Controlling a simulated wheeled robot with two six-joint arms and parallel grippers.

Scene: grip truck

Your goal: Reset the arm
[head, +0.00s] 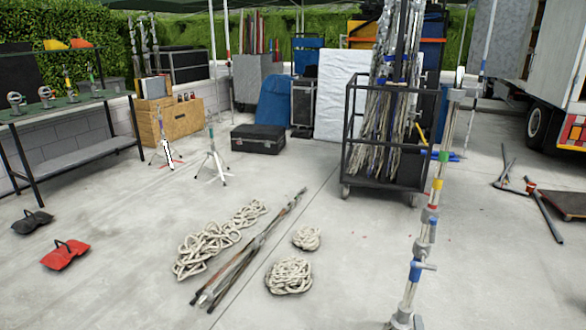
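Neither of my grippers and no part of my arms that I can make out shows in the head view. Nothing is seen held.
Coiled ropes (205,250) (289,276) and a bundle of rods (250,248) lie on the floor ahead. A jointed metal pole with coloured bands (431,213) rises at the right. A wheeled cart (350,162) stands behind; a shelf table (60,105) is left. Bare concrete lies between.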

